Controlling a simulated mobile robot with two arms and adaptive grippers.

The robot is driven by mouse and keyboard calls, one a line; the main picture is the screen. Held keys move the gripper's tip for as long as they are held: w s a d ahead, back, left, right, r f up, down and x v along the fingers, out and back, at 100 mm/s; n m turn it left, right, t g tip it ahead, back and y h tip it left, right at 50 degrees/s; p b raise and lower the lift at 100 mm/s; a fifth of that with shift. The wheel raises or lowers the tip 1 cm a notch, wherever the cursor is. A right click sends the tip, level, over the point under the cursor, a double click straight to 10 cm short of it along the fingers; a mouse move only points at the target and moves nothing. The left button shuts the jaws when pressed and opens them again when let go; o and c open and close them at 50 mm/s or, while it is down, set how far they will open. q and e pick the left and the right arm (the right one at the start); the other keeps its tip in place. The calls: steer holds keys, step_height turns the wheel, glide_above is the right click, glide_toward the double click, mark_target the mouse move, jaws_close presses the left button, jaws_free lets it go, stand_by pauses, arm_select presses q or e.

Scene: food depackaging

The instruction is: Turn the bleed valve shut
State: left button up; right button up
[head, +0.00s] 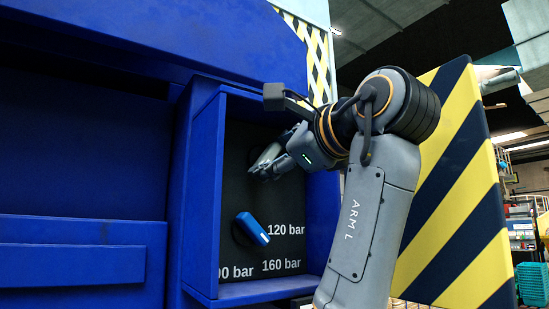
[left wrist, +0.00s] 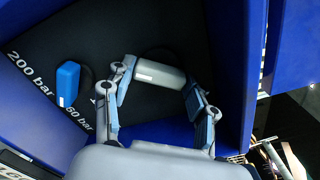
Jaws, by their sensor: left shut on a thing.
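A grey cylindrical handle (left wrist: 160,73), which looks like the bleed valve, is on the dark panel inside the blue recess. My left gripper (head: 266,167) reaches into this recess from the right. In the left wrist view my left gripper (left wrist: 158,92) has its jointed fingers on either side of the handle and is shut on it. In the head view the handle (head: 268,154) is mostly hidden by the fingers. I cannot tell how far the valve is turned. My right gripper is not in view.
A blue knob (head: 251,229) sits lower on the panel, pointing near the "120 bar" marking; it also shows in the left wrist view (left wrist: 67,83). Blue recess walls (head: 205,190) closely surround the panel. A yellow-and-black striped panel (head: 455,190) stands behind my left arm.

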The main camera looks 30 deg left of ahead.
arm_select(q)
steer(key=n+b, duration=0.1)
steer(key=n, duration=0.1)
steer(key=shift+f+n, duration=0.1)
steer(key=shift+n, duration=0.2)
steer(key=n, duration=0.3)
steer(key=shift+n+b, duration=0.3)
steer(key=n, duration=0.3)
steer(key=shift+r+n, duration=0.2)
steer(key=shift+n, duration=0.1)
steer(key=n, duration=0.3)
steer(key=shift+r+n, duration=0.1)
steer(key=shift+n, duration=0.3)
steer(key=n, duration=0.6)
steer(key=shift+r+p, duration=0.1)
steer(key=shift+p, duration=0.25)
steer(key=n+p, duration=0.1)
steer(key=n, duration=0.4)
steer(key=shift+n, duration=0.3)
steer(key=o, duration=1.2)
steer(key=shift+a, duration=0.1)
steer(key=shift+c, duration=0.2)
steer(key=shift+a, duration=0.15)
